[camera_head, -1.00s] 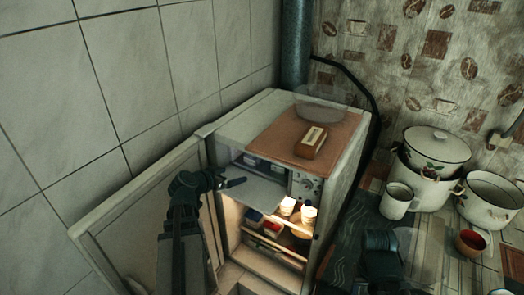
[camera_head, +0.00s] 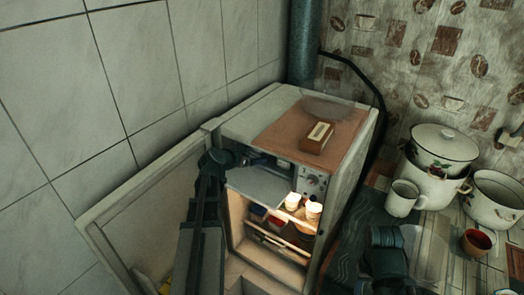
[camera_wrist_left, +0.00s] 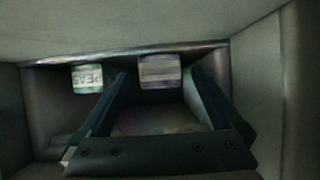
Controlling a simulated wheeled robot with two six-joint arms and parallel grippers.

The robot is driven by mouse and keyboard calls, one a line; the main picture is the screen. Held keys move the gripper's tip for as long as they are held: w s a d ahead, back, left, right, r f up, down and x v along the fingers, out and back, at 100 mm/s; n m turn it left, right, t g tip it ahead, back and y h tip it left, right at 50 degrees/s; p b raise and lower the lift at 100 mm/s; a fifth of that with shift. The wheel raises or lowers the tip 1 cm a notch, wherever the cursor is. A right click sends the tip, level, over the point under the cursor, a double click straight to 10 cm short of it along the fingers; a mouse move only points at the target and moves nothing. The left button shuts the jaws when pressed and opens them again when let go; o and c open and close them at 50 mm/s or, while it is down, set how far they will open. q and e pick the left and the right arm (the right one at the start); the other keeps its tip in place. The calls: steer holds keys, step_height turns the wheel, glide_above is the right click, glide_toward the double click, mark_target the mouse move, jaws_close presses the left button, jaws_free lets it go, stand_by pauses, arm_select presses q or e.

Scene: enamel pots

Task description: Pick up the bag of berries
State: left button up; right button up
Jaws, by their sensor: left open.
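My left gripper (camera_head: 258,162) reaches into the freezer compartment at the top of the open fridge. In the left wrist view its two fingers are spread apart with nothing between them. Two small packages lie deeper inside. The left one (camera_wrist_left: 87,78) is pale with a label that seems to read peas. The other package (camera_wrist_left: 159,71), greyish purple, lies ahead between the finger directions; its label is unreadable, so I cannot confirm it is the berries. In the head view neither package can be made out. My right gripper's fingers are not visible.
The fridge door (camera_head: 140,215) stands open at left. The freezer flap (camera_head: 268,188) is lowered below my gripper, above lit shelves with jars (camera_head: 313,211). A brown box (camera_head: 317,137) sits on top. Pots (camera_head: 440,165), a mug (camera_head: 402,198) and a red cup (camera_head: 476,242) stand at right.

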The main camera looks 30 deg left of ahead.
arm_select(q)
steer(key=shift+w, duration=0.55)
steer(key=x, duration=0.2)
steer(key=b+x, duration=0.1)
steer(key=x, duration=0.2)
steer(key=shift+w+r+b, duration=0.15)
steer(key=shift+r+b, duration=0.15)
steer(key=shift+r, duration=0.1)
steer(key=shift+d+r, duration=0.1)
steer(key=shift+c, duration=0.2)
steer(key=c, duration=1.4)
